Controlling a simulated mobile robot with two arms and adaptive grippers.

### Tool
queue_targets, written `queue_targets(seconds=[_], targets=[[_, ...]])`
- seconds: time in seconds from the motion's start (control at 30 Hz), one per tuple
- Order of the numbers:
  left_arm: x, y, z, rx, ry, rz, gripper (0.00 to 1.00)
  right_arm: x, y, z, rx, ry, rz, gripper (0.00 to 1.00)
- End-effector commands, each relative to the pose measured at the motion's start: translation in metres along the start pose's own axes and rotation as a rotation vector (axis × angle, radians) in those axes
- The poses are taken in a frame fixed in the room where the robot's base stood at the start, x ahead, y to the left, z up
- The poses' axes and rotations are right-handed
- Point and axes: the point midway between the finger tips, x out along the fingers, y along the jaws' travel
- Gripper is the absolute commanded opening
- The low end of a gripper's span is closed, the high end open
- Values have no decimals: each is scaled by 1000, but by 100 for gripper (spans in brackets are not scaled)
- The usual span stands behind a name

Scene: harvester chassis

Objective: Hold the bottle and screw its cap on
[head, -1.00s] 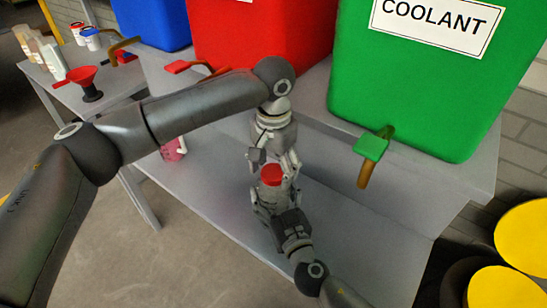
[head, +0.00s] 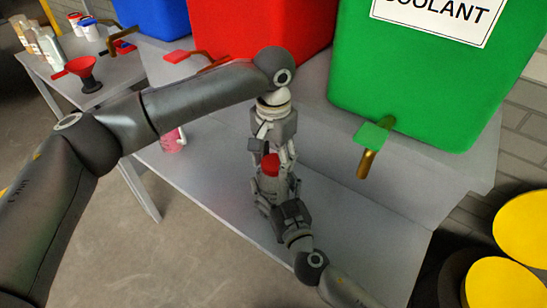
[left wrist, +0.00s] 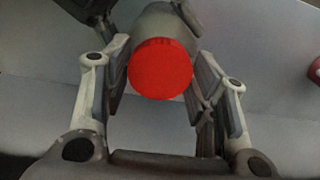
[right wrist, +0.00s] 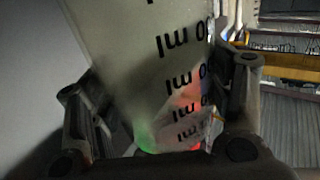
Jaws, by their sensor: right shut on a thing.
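The bottle (right wrist: 150,70) is pale and translucent with black ml markings. My right gripper (head: 277,198) is shut on its body; the fingers show on both sides of it in the right wrist view (right wrist: 155,125). The red cap (head: 270,165) is at the bottle's top; whether it is threaded cannot be told. My left gripper (head: 271,150) points down over the cap from above. In the left wrist view, its open fingers (left wrist: 160,85) stand either side of the round cap (left wrist: 160,68), with narrow gaps. In the head view the grippers hide most of the bottle.
The grey bench (head: 210,185) is mostly clear in front. The green coolant tank (head: 420,80) with its tap (head: 372,140) stands at right, a red tank (head: 260,30) behind. A pink jug (head: 172,142) is at left. A funnel (head: 85,72) and several bottles are on the far table.

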Motion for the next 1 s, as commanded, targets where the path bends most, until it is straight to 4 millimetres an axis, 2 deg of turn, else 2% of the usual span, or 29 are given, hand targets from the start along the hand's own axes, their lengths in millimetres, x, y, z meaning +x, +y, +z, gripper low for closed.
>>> queue_targets(seconds=[0.03,0.1,0.13,0.43,0.53,0.67,1.0], targets=[[0,0,0,0,0,0,63,0,0,0,0,0,0,5],[0,0,0,0,0,0,72,0,0,0,0,0,0,5],[0,0,0,0,0,0,73,0,0,0,0,0,0,5],[-1,0,0,0,0,0,73,0,0,0,0,-1,0,5],[-8,0,-1,0,3,0,73,0,0,0,0,-1,0,5],[-28,0,-1,0,3,1,73,0,0,0,0,-1,0,5],[-98,0,-1,0,2,0,73,0,0,0,0,-1,0,5]])
